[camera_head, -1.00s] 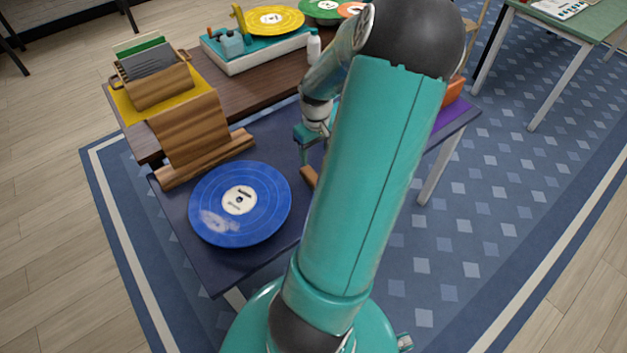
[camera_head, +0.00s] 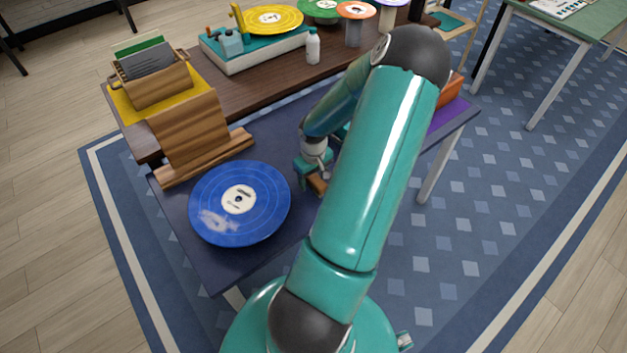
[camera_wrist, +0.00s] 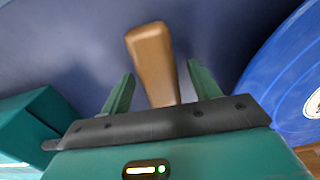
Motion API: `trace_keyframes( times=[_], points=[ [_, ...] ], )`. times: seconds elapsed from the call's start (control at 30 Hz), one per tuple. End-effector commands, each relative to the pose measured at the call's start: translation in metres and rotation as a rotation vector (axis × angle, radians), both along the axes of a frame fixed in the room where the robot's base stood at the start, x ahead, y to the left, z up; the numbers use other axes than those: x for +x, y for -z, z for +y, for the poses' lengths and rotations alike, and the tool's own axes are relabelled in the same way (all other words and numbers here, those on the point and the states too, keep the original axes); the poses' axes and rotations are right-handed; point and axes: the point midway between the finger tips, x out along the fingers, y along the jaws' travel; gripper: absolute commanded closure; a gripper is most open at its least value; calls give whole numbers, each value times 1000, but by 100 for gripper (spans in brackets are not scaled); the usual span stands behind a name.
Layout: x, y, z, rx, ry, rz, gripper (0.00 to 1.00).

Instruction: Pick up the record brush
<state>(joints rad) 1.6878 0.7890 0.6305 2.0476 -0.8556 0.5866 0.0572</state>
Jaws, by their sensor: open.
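The record brush shows as a brown wooden piece (camera_wrist: 152,60) between my two fingers in the wrist view, lying on the dark blue table top. In the head view a small part of the brush (camera_head: 318,184) shows under my gripper (camera_head: 312,178). In the wrist view my gripper (camera_wrist: 160,85) is open, with one green finger on each side of the brush and a gap on both sides. The brush's near end is hidden behind the gripper body.
A blue record (camera_head: 262,215) lies left of my gripper and also shows in the wrist view (camera_wrist: 285,75). A wooden stand (camera_head: 190,135) is behind it. A teal box-like thing (camera_wrist: 35,125) is at the left in the wrist view. A white bottle (camera_head: 313,47) and record player (camera_head: 255,52) stand farther back.

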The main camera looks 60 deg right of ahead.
Motion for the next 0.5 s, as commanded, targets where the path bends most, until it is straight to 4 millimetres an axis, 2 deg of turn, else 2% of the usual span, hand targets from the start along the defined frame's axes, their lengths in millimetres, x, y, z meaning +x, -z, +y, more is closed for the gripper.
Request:
trace_keyframes(
  times=[0.17, 0.27, 0.43, 0.5],
  points=[
    [0, 0, 0, -1, 1, 0, 38],
    [0, 0, 0, -1, 1, 0, 54],
    [0, 0, 0, -1, 1, 0, 87],
    [0, 0, 0, -1, 1, 0, 87]
  ],
)
